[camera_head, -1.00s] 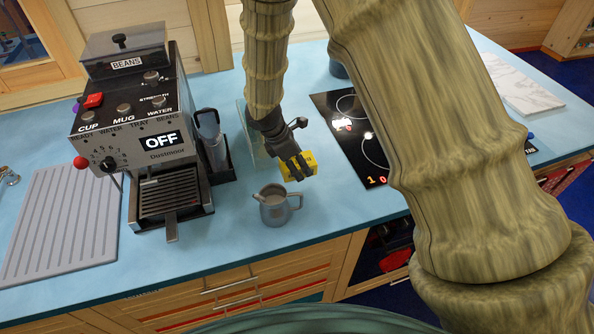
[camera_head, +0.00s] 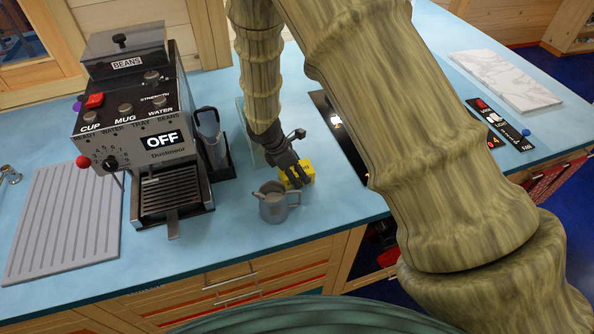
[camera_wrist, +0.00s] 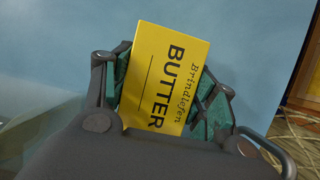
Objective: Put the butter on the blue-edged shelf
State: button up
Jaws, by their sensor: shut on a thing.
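The butter (camera_head: 308,172) is a yellow box with black lettering. My gripper (camera_head: 294,180) is shut on it, close behind the grey mug in the head view. In the wrist view, the butter (camera_wrist: 168,78) sits between the two fingers, with its printed face toward the camera and tilted. Whether it touches the counter I cannot tell. I cannot make out a blue-edged shelf in these views.
A grey mug (camera_head: 273,206) with something standing in it is just in front of my gripper. A coffee machine (camera_head: 140,130) and a ribbed drainer (camera_head: 65,225) stand left. A black hob (camera_head: 335,125) is partly hidden by my arm. A marble board (camera_head: 505,80) lies right.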

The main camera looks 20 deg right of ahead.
jog(key=o, duration=1.2)
jog(key=shift+r, duration=0.2)
